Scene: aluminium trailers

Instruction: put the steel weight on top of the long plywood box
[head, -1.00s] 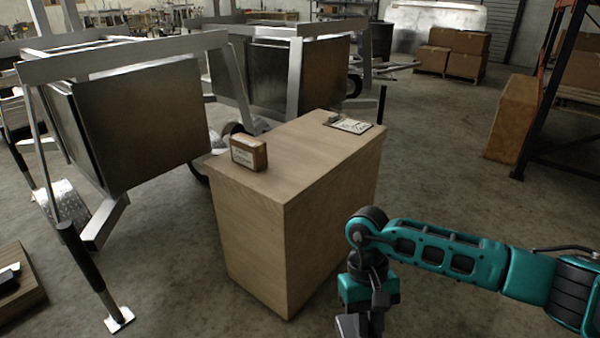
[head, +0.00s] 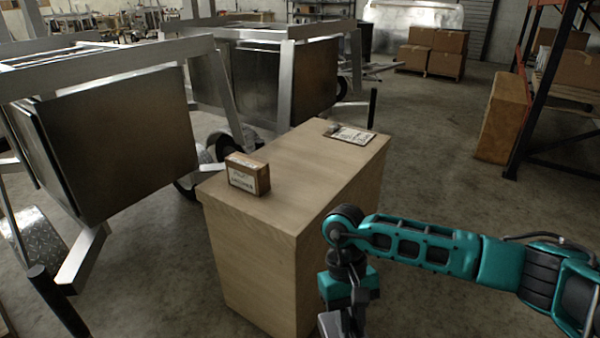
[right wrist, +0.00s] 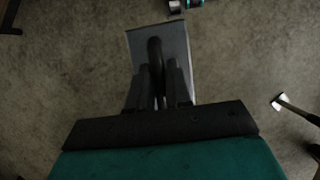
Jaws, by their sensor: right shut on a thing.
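The long plywood box (head: 255,255) stands on the floor in the middle of the head view, its flat top (head: 310,165) largely clear. My right gripper (right wrist: 158,85) is shut on the dark handle of the steel weight (right wrist: 178,45), a grey block seen from above in the right wrist view. The weight (head: 330,324) shows only partly at the bottom edge of the head view, low and in front of the box's right side. My left gripper is not in view.
A small cardboard carton (head: 247,174) sits on the box top at its near left. A clipboard (head: 350,134) lies at its far end. Aluminium trailers (head: 110,140) stand close on the left. A shelf rack (head: 530,110) is at the right, with open floor (head: 430,150) before it.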

